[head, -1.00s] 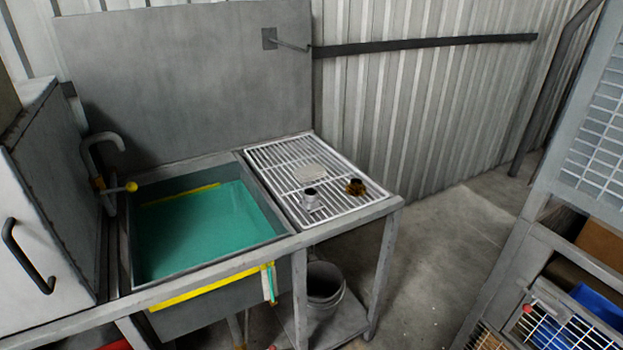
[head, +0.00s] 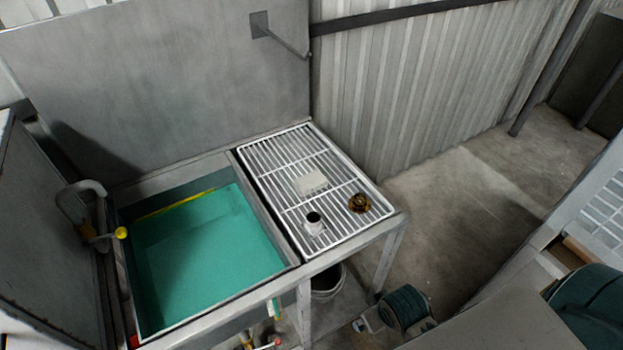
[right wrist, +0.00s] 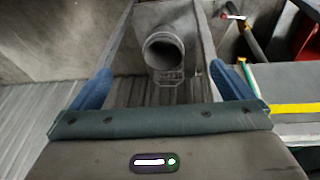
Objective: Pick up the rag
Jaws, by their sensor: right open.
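A small cloth-like strip, probably the rag (head: 273,308), hangs at the front of the sink near its right corner in the head view. It is small there, and I cannot pick it out in the right wrist view. My right gripper (head: 364,322) is low in front of the stand, to the right of the strip and apart from it. In the right wrist view my right gripper (right wrist: 160,70) has its blue fingers wide apart with nothing held. My left gripper is not in view.
The sink (head: 285,262) holds green liquid. The rack (head: 285,160) beside it carries a pale flat piece (head: 311,182), a metal cup (head: 313,222) and a brown part (head: 359,203). A bucket (head: 327,282) stands below; it seems to show in the wrist view (right wrist: 163,50).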

